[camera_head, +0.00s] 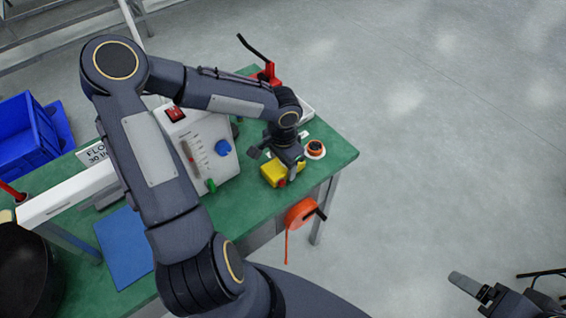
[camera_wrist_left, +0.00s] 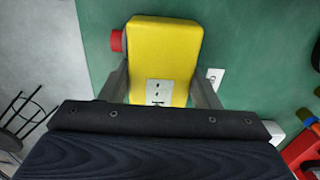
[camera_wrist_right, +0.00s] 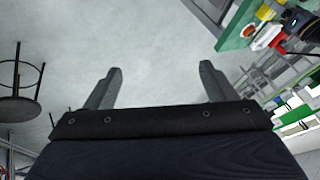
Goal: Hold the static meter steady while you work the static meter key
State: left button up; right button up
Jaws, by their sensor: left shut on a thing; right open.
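The static meter looks to be the yellow box (camera_head: 271,177) near the right front edge of the green table. My left gripper (camera_head: 284,165) is on it from above. In the left wrist view, the yellow box (camera_wrist_left: 165,45) sits between the two fingers, with a pale plate bearing dark marks on its face. A red knob (camera_wrist_left: 117,41), which may be the key, sticks out of its side. My right gripper (camera_wrist_right: 159,85) is open and empty over the floor, away from the table; its finger also shows at the lower right of the head view (camera_head: 468,285).
A white instrument (camera_head: 205,140) with a blue knob stands left of the yellow box. An orange-topped round piece (camera_head: 315,149) lies to its right. An orange reel (camera_head: 300,212) hangs at the table's front edge. A blue crate (camera_head: 27,130) is far left.

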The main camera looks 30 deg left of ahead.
grip_shut()
dwell(0.4)
dwell(1.2)
